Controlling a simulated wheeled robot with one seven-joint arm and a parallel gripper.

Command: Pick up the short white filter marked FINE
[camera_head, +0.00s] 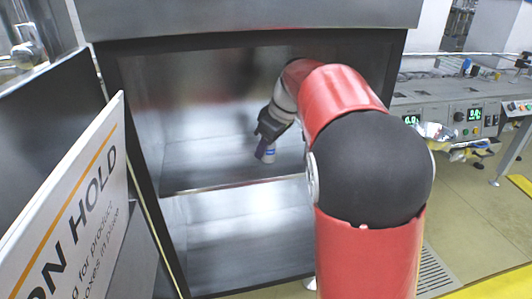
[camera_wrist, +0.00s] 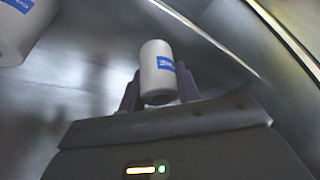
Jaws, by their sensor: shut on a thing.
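A short white cylindrical filter (camera_wrist: 157,82) with a blue label stands out between the two dark fingers of my gripper (camera_wrist: 159,88) in the wrist view. The white lettering on the label is too small to read surely. My gripper is shut on this filter. In the head view my gripper (camera_head: 267,146) is inside the metal cabinet, with the filter (camera_head: 268,156) showing below its fingers. I cannot tell whether the filter touches the shelf. A second white filter (camera_wrist: 22,28), also with a blue label, is cut off at the upper left of the wrist view.
The cabinet's steel shelf (camera_head: 215,165) has a front lip (camera_head: 240,184) and a lower bay (camera_head: 245,235) that looks empty. An "ON HOLD" sign panel (camera_head: 75,215) stands at the left. A bench with instrument panels (camera_head: 455,118) is at the right.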

